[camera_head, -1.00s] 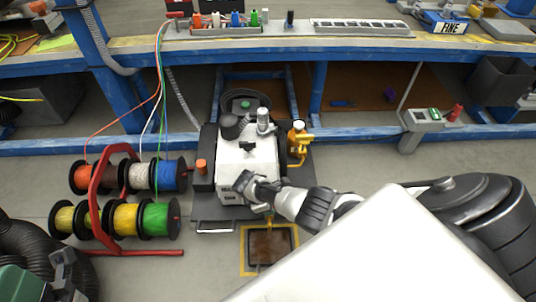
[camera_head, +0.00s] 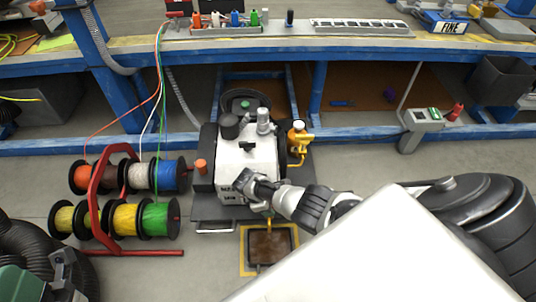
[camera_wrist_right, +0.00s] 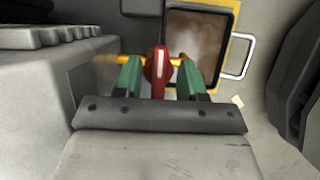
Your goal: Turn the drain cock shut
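The drain cock's red handle (camera_wrist_right: 158,70), with a white stripe, shows in the right wrist view. It stands across a horizontal yellow pipe (camera_wrist_right: 105,60). My right gripper (camera_wrist_right: 159,82) is open, with one green finger on each side of the handle and a gap on both sides. In the head view my right gripper (camera_head: 247,186) is at the front of the white machine (camera_head: 247,155); the handle is hidden there. A yellow spout (camera_head: 269,224) shows below my wrist.
A brown-bottomed drip tray (camera_head: 248,250) lies on a yellow-marked floor square below the spout; it also shows in the right wrist view (camera_wrist_right: 238,52). A red rack (camera_head: 95,205) of wire spools stands left. A blue-framed workbench (camera_head: 350,62) runs behind the machine.

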